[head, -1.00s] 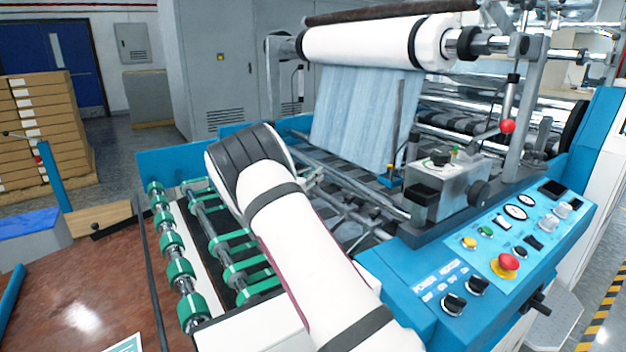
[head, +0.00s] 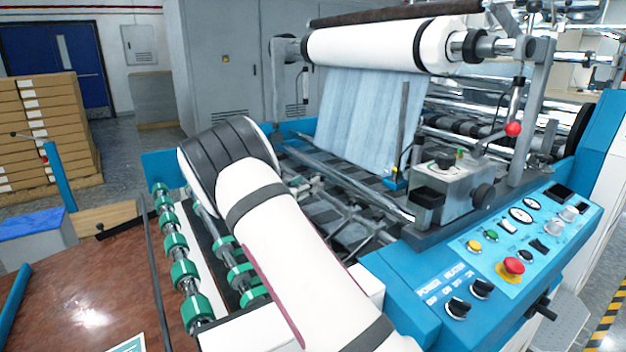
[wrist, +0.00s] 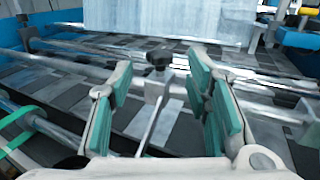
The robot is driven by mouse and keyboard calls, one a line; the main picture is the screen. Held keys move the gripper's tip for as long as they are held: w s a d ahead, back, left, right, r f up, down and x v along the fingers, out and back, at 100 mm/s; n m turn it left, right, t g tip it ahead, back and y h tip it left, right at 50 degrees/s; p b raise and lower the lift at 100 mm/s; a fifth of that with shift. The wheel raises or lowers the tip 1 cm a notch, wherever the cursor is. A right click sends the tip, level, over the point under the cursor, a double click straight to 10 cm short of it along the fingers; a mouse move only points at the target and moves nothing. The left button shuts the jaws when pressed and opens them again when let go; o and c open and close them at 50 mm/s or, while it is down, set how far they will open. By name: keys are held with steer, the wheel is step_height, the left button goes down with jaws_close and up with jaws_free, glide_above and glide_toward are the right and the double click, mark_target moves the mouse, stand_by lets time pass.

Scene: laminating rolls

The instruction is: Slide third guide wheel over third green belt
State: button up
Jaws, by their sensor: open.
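My gripper (wrist: 160,70) is open and empty in the wrist view, its teal-padded fingers apart. A black-topped holder (wrist: 158,62) on a thin rod shows between and beyond the fingers, apart from them; it may be a guide wheel, but I cannot tell which. Green belts (wrist: 18,118) show at the left edge of the wrist view. In the head view, green belts (head: 240,274) run around a roller beside my arm. My arm covers part of that row, so I cannot single out the third belt. The gripper is hidden there behind my arm.
Green wheels (head: 185,272) line a shaft along the brown table (head: 90,290). Metal bars (wrist: 75,65) cross the dark machine bed in the wrist view. A blue control panel (head: 500,250), a grey box (head: 442,195) and a hanging film sheet (head: 365,115) stand right of my arm.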

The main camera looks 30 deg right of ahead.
steer(key=v, duration=0.5)
steer(key=shift+s+a, duration=0.15)
steer(key=shift+a, duration=0.2)
steer(key=s+d+r+m+g+y+p, duration=0.15)
steer(key=s+r+m, duration=0.25)
steer(key=s, duration=0.4)
steer(key=s+r+m+g+y+p, duration=0.1)
steer(key=s+r+m+g+y, duration=0.25)
steer(key=s, duration=0.45)
steer(key=s+r+m+g+y+p, duration=0.1)
steer(key=s+r+m+g, duration=0.1)
steer(key=s+r+m, duration=0.45)
steer(key=s+a+r+m+t+y+p, duration=0.1)
steer(key=s+a+m+y+p, duration=0.1)
steer(key=s+a, duration=0.4)
steer(key=s+a+r+m+t+y+p, duration=0.1)
steer(key=s+a+m+y, duration=0.3)
steer(key=s, duration=0.9)
steer(key=s+a+r+m+t+y+p, duration=0.1)
steer(key=s+a+y, duration=0.3)
steer(key=s+a, duration=0.4)
steer(key=shift+s+m+t+p, duration=0.4)
steer(key=shift+s+m+p, duration=0.4)
steer(key=shift+m, duration=0.1)
steer(key=shift+d, duration=0.2)
